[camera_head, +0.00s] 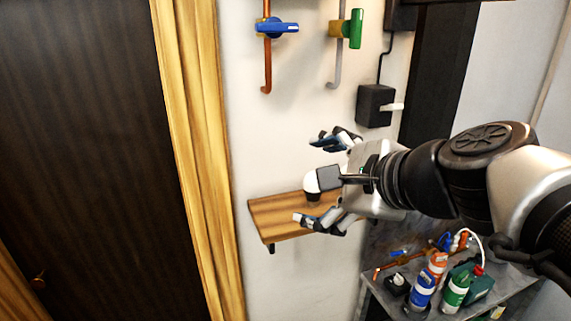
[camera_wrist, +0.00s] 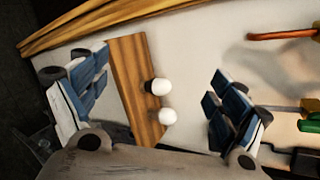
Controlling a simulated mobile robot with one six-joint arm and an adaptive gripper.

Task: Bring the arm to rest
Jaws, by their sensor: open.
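My gripper (camera_head: 309,181) is open, its two fingers spread wide, in front of a small wooden wall shelf (camera_head: 272,212). In the wrist view my gripper (camera_wrist: 150,78) has its blue-padded fingers well apart at left and right, with nothing gripped. Between them show the shelf (camera_wrist: 128,72) and two white rounded objects, an upper one (camera_wrist: 160,86) and a lower one (camera_wrist: 168,116). In the head view one white rounded object (camera_head: 311,182) with a dark base shows at the shelf, partly hidden by my gripper. I cannot tell whether a finger touches the shelf.
A blue-handled valve (camera_head: 277,28) and a green-handled valve (camera_head: 354,28) hang on pipes above. A black box (camera_head: 375,105) with a white lever is on the wall. A grey table (camera_head: 385,293) at lower right holds several bottles. A dark door (camera_head: 75,150) is at left.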

